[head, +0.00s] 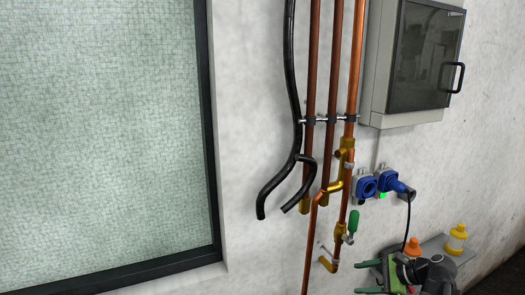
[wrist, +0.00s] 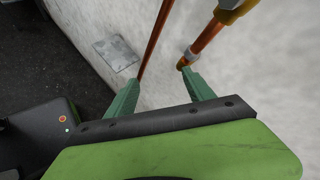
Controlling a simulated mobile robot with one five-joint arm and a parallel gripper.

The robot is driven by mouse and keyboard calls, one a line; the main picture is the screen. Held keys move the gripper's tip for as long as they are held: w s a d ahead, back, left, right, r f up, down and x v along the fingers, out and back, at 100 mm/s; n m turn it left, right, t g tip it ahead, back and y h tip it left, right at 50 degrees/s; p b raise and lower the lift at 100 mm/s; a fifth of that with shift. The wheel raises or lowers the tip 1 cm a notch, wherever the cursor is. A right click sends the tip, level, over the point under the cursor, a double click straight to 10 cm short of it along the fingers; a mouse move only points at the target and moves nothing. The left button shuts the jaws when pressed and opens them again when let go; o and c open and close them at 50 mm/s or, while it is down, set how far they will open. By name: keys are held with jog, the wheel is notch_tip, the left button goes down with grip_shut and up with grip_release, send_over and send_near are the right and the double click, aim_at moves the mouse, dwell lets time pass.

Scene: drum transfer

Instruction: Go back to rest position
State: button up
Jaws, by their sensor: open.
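My gripper (head: 364,277) shows at the bottom right of the head view, low in front of the wall, with its green fingers pointing left. In the wrist view my gripper (wrist: 161,84) has its two green fingers well apart, with nothing held between them. Beyond the fingertips are a thin copper pipe (wrist: 154,40) and a thicker pipe end with a brass fitting (wrist: 183,64). I cannot tell how far the fingertips are from these pipes.
Copper pipes (head: 331,75) and black hoses (head: 292,90) run down the wall. A green-handled valve (head: 353,221), blue sockets (head: 366,187) and a grey cabinet (head: 414,60) are near. A shelf (head: 436,245) holds a yellow container (head: 456,240) beside my arm. A window (head: 100,130) fills the left.

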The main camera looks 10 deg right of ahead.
jog(key=a+f+n+g+h+b, duration=0.3)
jog(key=a+f+n+b, duration=0.2)
jog(key=a+f+n, duration=0.5)
jog(key=a+f+n+g+h+b, duration=0.4)
jog(key=a+f+n, duration=0.6)
jog(key=a, duration=0.6)
jog(key=shift+a+f+g+h+b, duration=0.3)
jog(key=shift+f+b, duration=0.3)
jog(key=shift+f, duration=0.35)
